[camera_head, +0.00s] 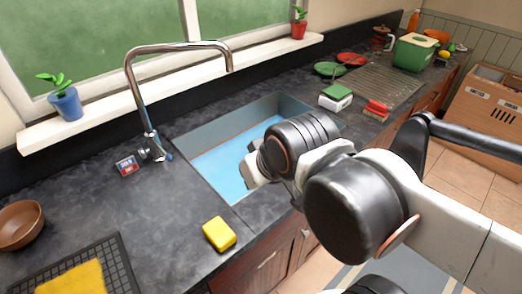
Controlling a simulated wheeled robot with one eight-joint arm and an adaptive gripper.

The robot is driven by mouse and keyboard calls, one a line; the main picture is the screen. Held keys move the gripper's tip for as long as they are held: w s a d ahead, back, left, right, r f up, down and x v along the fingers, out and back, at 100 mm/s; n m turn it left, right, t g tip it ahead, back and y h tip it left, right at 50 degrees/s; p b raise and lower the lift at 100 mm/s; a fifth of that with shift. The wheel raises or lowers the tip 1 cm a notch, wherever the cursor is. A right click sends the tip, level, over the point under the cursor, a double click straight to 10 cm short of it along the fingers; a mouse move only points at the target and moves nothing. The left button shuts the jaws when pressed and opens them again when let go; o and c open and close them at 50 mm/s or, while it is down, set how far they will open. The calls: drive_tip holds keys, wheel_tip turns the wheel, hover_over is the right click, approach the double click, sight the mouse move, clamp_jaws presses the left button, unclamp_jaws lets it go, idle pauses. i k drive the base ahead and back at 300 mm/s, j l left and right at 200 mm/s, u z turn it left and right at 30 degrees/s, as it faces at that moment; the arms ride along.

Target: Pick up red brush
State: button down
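A small red-topped item (376,108), which may be the red brush, lies on the dark counter right of the sink, at the front edge of the ribbed draining area. Its shape is too small to tell for sure that it is a brush. My arm reaches in from the right, in front of the counter and over part of the sink. The arm is well to the front and left of the red item and does not touch it. No gripper fingers can be made out.
A green-and-white item (336,96) lies left of the red one. Behind are a green plate (329,69), a red plate (352,59) and a green bin (413,52). The blue-bottomed sink (222,160), tall tap (140,95) and yellow sponge (219,234) are left.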

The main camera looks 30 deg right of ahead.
sight(377, 110)
drive_tip(key=z, duration=1.7)
